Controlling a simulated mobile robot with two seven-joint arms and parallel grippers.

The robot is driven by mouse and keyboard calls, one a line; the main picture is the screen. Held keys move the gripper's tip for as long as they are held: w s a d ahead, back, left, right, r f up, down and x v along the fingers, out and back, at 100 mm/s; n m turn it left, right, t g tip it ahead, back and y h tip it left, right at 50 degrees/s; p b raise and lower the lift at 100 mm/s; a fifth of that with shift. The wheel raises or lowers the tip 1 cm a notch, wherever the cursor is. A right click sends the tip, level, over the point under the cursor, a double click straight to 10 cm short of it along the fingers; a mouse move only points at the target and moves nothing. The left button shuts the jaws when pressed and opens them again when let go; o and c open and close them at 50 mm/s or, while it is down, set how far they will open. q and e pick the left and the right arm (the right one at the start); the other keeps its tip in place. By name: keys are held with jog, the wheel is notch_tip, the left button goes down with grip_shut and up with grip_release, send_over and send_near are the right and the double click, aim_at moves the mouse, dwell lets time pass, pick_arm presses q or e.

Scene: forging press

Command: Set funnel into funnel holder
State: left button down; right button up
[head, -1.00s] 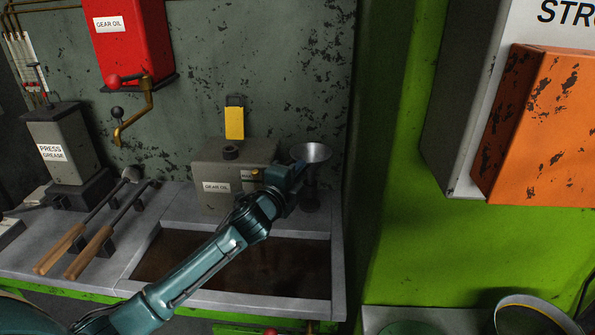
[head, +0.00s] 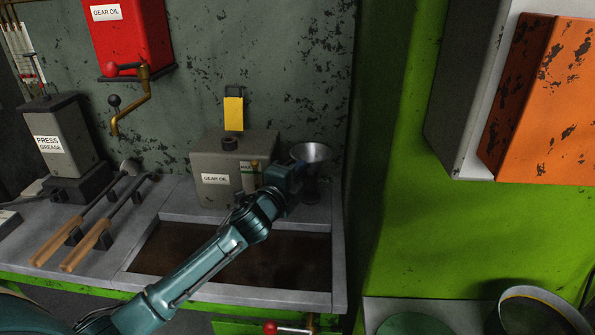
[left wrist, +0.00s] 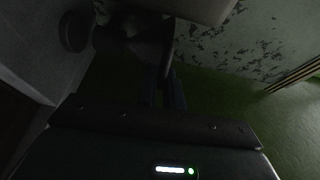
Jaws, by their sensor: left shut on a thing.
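The grey metal funnel (head: 312,152) is upright with its wide mouth up, at the back right of the bench. My left gripper (head: 291,180) is at its left side and shut on it; the fingertips are largely hidden in the head view. A dark stand (head: 312,190), which looks like the funnel holder, is directly below the funnel. The spout is hidden, so I cannot tell whether it is inside the holder. In the dark left wrist view, my left gripper's fingers (left wrist: 166,92) show dimly. My right gripper is not in view.
A grey gear oil tank (head: 205,160) stands just left of the funnel. A sunken brown tray (head: 285,258) lies under my left arm. Two wooden-handled tools (head: 85,250) rest at left. The green wall (head: 410,220) is close on the right.

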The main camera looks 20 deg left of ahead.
pick_arm(q)
jog(key=shift+f, duration=0.25)
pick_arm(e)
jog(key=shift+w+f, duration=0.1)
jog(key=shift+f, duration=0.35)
pick_arm(q)
jog(key=c, duration=1.5)
grip_release()
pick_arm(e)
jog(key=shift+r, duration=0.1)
pick_arm(q)
jog(key=shift+o, duration=0.2)
jog(key=s+a+b, duration=0.1)
jog(key=s, duration=1.2)
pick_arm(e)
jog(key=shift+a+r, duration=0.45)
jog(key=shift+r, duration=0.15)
pick_arm(q)
jog(key=shift+s+a, duration=0.1)
